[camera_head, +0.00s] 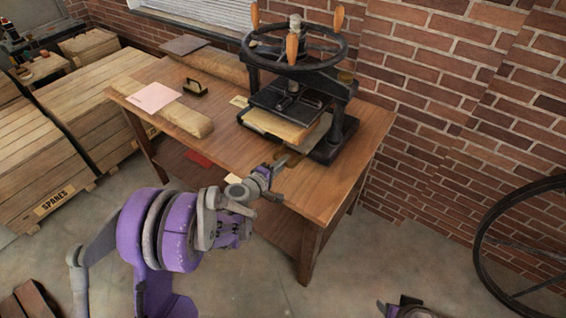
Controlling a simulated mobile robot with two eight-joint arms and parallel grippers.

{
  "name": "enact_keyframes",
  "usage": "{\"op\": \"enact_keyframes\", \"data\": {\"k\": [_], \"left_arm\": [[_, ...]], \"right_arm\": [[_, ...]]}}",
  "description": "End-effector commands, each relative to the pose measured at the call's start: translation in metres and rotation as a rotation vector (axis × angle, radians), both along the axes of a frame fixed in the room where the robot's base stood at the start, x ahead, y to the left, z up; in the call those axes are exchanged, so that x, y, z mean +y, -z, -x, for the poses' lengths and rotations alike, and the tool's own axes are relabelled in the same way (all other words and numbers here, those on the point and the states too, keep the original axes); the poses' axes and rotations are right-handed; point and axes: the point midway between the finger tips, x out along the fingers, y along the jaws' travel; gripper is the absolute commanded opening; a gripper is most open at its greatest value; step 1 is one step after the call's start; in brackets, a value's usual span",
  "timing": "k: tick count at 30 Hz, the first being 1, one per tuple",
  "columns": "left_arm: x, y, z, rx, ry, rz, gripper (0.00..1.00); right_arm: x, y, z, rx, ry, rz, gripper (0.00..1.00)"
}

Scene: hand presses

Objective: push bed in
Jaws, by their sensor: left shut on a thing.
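The black hand press (338,130) stands at the right end of the wooden table, with a large handwheel (300,60) on top. Its bed (275,127) is a tan slab under the dark platen (290,103), and its front edge sticks out toward me. My left gripper (277,170) is at the table's front edge, in front of the press. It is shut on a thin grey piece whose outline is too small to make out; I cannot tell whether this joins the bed. Only a purple part of my right arm shows at the bottom edge; its gripper is out of view.
On the table (222,150) are a pink sheet (154,97) on a long pale block (185,117) and a small dark tool (195,88). Wooden crates (55,195) stand at left. A brick wall is behind, and a spoked wheel (480,245) is at right.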

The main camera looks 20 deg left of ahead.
Motion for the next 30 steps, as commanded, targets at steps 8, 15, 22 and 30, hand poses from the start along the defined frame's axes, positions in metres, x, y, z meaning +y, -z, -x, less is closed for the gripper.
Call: {"op": "enact_keyframes", "data": {"k": [8,15,22,30], "left_arm": [[0.0,0.0,0.0,0.0,-0.001,0.0,0.0],[0.0,0.0,0.0,0.0,-0.001,0.0,0.0],[0.0,0.0,0.0,0.0,-0.001,0.0,0.0],[-0.011,0.0,-0.032,0.0,0.001,0.001,0.0]], "right_arm": [[0.0,0.0,0.0,0.0,0.0,0.0,0.5],[0.0,0.0,0.0,0.0,0.0,0.0,0.5],[0.0,0.0,0.0,0.0,0.0,0.0,0.5],[0.0,0.0,0.0,0.0,0.0,0.0,0.5]]}}
